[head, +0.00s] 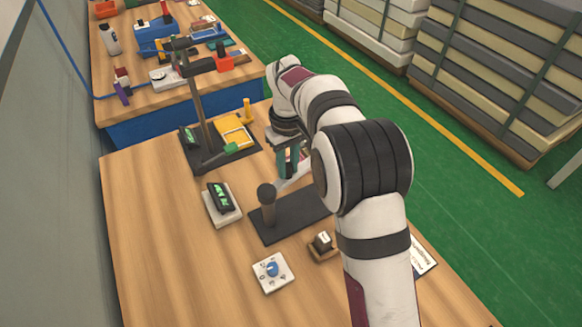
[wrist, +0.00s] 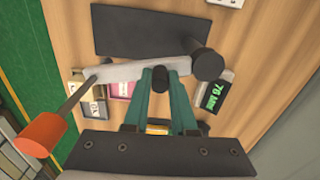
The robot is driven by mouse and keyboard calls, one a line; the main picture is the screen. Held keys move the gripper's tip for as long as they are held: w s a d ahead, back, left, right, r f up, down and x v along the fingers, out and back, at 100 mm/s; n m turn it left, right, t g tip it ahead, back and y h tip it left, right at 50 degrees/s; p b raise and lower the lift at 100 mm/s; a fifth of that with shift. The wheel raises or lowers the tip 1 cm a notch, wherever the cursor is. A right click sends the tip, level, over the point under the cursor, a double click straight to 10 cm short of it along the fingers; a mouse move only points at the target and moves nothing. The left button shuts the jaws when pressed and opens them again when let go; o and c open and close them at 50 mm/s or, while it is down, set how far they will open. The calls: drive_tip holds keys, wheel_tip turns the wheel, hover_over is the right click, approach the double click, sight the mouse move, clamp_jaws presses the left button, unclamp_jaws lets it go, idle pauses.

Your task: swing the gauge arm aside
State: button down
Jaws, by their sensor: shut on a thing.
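The gauge arm is a light grey bar (wrist: 125,70) that runs from a dark upright post (wrist: 207,62). A rod with an orange end (wrist: 42,135) is at its other end. In the head view the bar (head: 293,183) extends from the post (head: 267,205) towards my gripper (head: 290,165). In the wrist view my gripper's teal fingers (wrist: 158,80) are closed on a short dark peg (wrist: 158,76) on the bar. In the head view my arm hides the orange end.
A dark base plate (head: 285,222) lies under the post. A green-digit display (head: 222,203), a blue-knob box (head: 272,272) and a small wooden block (head: 322,248) surround it. Behind stands a dark column (head: 200,110) beside a yellow fixture (head: 235,132). The table's front left is clear.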

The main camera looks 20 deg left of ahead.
drive_tip(key=a+n, duration=0.6)
drive_tip(key=n, duration=0.5)
drive_tip(key=shift+w, duration=0.2)
drive_tip(key=shift+a+r+n, duration=0.1)
drive_tip(key=shift+a+n, duration=0.1)
drive_tip(key=shift+n, duration=0.1)
drive_tip(key=c, duration=0.7)
unclamp_jaws()
wheel_tip(320, 180, up, 12)
drive_tip(key=shift+f, duration=0.1)
